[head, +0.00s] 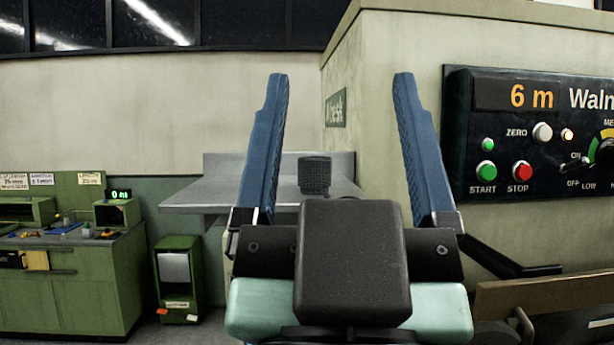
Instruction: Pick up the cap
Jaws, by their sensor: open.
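My gripper (340,80) is open, its two long blue fingers spread wide and pointing up in the head view. A dark, ribbed, round piece that looks like the cap (314,173) shows between the fingers, nearer the left one. It appears against the grey metal shelf (222,197), beyond the gripper's dark body. Nothing is held between the fingers. The gripper's body hides what lies just below the cap, and I cannot tell its exact distance.
A pale wall block stands at the right, with a black control panel (545,135) on it. A green workbench (85,285) with small items is at the left. A green bin (180,280) stands on the floor beside it. A wooden board (550,293) is at the lower right.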

